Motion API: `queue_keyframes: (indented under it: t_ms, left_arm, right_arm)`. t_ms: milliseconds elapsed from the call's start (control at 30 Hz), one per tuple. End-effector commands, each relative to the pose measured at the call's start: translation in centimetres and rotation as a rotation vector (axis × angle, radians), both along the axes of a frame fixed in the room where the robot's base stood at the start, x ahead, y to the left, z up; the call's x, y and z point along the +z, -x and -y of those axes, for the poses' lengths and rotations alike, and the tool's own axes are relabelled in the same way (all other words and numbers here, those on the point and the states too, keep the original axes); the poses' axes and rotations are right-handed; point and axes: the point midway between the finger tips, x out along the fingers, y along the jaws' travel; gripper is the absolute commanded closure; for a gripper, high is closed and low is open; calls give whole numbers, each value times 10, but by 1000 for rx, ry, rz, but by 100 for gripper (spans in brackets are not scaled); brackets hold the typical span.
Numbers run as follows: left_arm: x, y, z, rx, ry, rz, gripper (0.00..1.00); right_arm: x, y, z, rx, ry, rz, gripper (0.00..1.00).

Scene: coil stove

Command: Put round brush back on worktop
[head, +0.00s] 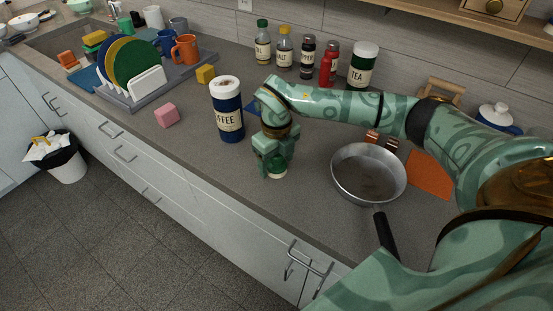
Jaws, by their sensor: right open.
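My right gripper (273,165) points down at the worktop (225,170), near its front edge, between the coffee canister and the frying pan. Its jaws are open. A small round thing, pale at its base with dark green above, likely the round brush (279,173), stands on the worktop between or just beside the fingers. The gripper hides most of it, and I cannot tell whether the fingers touch it. My left gripper is not in view.
A blue coffee canister (229,115) stands left of my gripper, a steel frying pan (368,172) to the right. A pink block (166,115) and a dish rack (150,90) are farther left. Bottles, shakers and a tea canister (362,66) line the wall.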

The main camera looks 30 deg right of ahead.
Motion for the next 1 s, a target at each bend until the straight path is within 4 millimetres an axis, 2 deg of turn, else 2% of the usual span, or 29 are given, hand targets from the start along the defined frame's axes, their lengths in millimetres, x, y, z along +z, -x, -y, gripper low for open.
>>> queue_keyframes:
  t_ms: [167, 400, 600, 733, 1000]
  left_arm:
    - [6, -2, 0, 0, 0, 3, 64]
    - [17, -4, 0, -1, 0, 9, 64]
    - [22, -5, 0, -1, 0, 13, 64]
    - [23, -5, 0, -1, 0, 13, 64]
    - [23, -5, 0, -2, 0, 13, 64]
  right_arm:
    - [26, -1, 1, 0, 0, 5, 31]
    - [84, -1, 1, 0, 0, 7, 31]
    - [115, -1, 0, -1, -1, 4, 31]
    - [122, -1, 0, 0, 0, 2, 31]
    - [123, -1, 0, 0, 0, 1, 31]
